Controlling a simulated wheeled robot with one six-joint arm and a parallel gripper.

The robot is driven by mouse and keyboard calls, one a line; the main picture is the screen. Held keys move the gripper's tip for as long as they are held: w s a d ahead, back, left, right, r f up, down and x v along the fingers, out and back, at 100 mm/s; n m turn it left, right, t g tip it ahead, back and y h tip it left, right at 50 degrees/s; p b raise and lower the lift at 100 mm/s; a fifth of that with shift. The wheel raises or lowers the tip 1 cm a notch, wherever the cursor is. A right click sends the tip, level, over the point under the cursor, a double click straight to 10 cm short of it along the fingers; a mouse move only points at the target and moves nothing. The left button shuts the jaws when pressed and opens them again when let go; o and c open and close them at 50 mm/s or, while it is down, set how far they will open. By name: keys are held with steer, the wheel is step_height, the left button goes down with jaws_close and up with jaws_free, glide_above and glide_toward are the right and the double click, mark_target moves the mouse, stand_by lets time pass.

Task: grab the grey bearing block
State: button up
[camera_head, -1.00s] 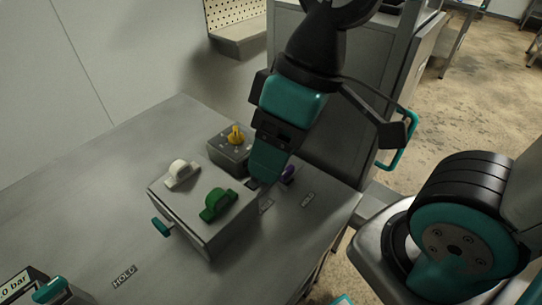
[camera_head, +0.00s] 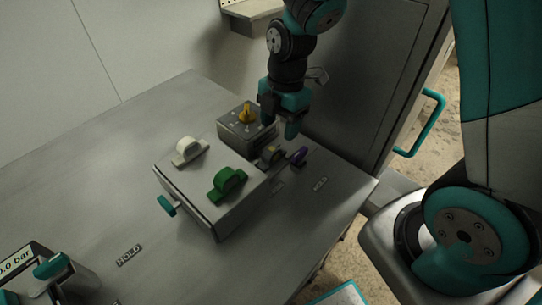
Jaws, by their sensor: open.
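A small grey bearing block (camera_head: 270,156) with a yellowish patch stands on the metal table, just behind the right side of a grey box (camera_head: 221,216). My gripper (camera_head: 280,123) is above and slightly behind this block, fingers pointing down. It is open and empty, with a visible gap between it and the block. A white block (camera_head: 187,151) and a green block (camera_head: 227,184), both arch-shaped, sit on top of the box. A purple piece (camera_head: 298,156) stands close to the right of the grey block.
A teal handle (camera_head: 168,206) sticks out from the larger box's left side. A grey cabinet (camera_head: 365,70) rises behind.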

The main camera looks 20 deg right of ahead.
mark_target(272, 149)
steer(key=f, duration=0.3)
steer(key=shift+s+a, duration=0.1)
steer(key=shift+a, duration=0.1)
steer(key=f, duration=0.1)
steer(key=a+f, duration=0.1)
steer(key=f, duration=0.3)
steer(key=shift+a+f, duration=0.1)
steer(key=shift+a, duration=0.2)
steer(key=c, duration=1.1)
